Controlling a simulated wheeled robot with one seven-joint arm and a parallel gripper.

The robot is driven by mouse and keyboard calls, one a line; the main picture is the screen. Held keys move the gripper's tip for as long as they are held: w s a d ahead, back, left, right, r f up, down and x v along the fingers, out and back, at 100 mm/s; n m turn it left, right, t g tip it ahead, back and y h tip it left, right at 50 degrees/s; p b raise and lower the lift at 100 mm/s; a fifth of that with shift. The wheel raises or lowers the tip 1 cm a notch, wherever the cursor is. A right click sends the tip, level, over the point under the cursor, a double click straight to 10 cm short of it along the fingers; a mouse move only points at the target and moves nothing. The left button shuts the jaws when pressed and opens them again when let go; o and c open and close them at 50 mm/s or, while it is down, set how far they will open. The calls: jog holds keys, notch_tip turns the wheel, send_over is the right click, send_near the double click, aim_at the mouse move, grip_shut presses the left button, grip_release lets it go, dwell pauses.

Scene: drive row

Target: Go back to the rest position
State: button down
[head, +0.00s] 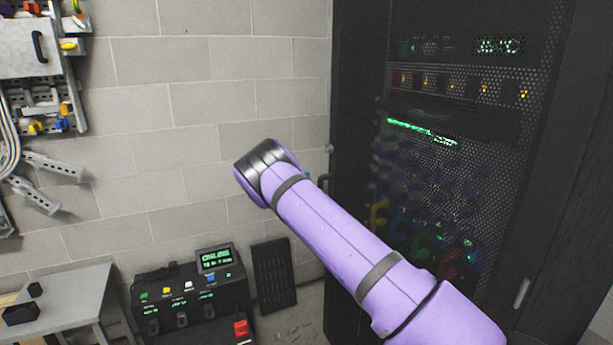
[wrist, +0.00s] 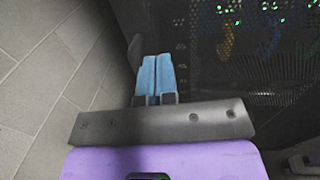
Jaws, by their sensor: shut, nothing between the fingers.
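My gripper (wrist: 154,78) shows in the wrist view with its two blue fingers side by side and closed, with nothing between them. It points toward the dark perforated door of the server rack (wrist: 205,50); whether it touches the door I cannot tell. In the head view my purple arm reaches from the lower right up to the middle, in front of the rack (head: 360,130). The gripper itself is hidden there behind the arm's far end.
A grey block wall (head: 220,100) stands left of the rack. A black control box (head: 190,305) with a green display and a dark perforated panel (head: 273,275) are low down. A grey table (head: 75,300) is at lower left, below wall-mounted equipment (head: 35,50).

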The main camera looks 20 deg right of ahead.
jog(key=shift+a, duration=0.2)
jog(key=s+d+r+m+g+y, duration=0.35)
jog(key=s+r+m+y, duration=0.3)
jog(key=s+r, duration=0.55)
jog(key=s+a+r+m+t+y, duration=0.1)
jog(key=s+r+m+y, duration=0.15)
jog(key=s+r, duration=0.4)
jog(key=s+a+r+m+t+y, duration=0.1)
jog(key=s+r+m+y, duration=0.15)
jog(key=s, duration=0.65)
jog(key=s+a+m+t+y, duration=0.1)
jog(key=s+a, duration=0.3)
jog(key=s, duration=0.7)
jog(key=s+a+r+m+t+y, duration=0.1)
jog(key=s+a+m+t+y, duration=0.1)
jog(key=s, duration=0.9)
jog(key=s+a+m+t+y, duration=0.1)
jog(key=s+a+m+y, duration=0.2)
jog(key=s+a, duration=0.3)
jog(key=shift+s+a+r+m+t, duration=0.15)
jog(key=shift+s+a+m+t, duration=0.5)
jog(key=shift+s, duration=2.1)
jog(key=c, duration=1.8)
grip_release()
jog(key=shift+d+g, duration=0.25)
jog(key=shift+g, duration=0.15)
jog(key=shift+c, duration=0.2)
